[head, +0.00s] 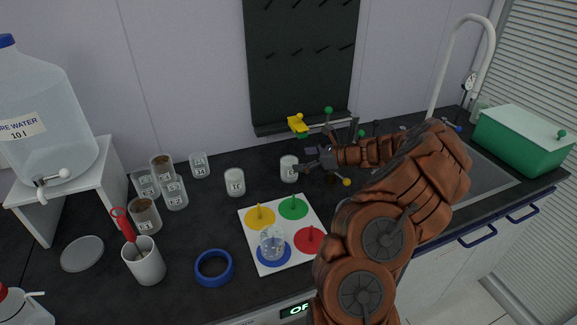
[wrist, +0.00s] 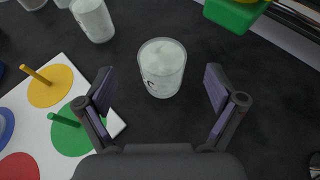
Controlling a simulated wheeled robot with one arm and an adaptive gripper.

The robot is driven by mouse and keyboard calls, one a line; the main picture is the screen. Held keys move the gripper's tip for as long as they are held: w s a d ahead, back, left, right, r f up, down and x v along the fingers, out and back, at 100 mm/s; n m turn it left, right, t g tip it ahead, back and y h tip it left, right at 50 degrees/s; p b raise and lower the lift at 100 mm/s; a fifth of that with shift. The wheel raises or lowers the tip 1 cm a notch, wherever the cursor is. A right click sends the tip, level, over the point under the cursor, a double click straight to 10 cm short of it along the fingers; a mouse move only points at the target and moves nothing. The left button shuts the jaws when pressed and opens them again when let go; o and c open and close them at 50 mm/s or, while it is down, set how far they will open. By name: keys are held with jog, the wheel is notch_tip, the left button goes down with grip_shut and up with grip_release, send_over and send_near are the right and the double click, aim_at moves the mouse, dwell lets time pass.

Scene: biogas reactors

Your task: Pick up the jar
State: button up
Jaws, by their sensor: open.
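A clear jar with whitish contents and a dark mark on its side stands upright on the black worktop, seen in the head view (head: 289,169) and in the wrist view (wrist: 162,68). My gripper (wrist: 158,88) is open and empty. In the wrist view its two fingers frame the jar, which stands just beyond the fingertips. No contact shows. In the head view my gripper (head: 302,168) reaches in from the right, close beside the jar. Another similar jar, marked 10, (head: 235,182) stands to the left.
A white board (head: 285,259) with coloured circles and pegs lies in front, holding a clear vessel (head: 271,243). Several jars (head: 175,193) cluster at left. A yellow-and-green object (wrist: 236,14) is close by at the upper right. A blue ring (head: 214,267) lies front left.

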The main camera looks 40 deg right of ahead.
aim_at(292, 160)
jog(key=shift+p+x, duration=0.6)
jog(key=shift+x, duration=1.65)
jog(key=shift+d+f, duration=0.15)
jog(key=c, duration=1.3)
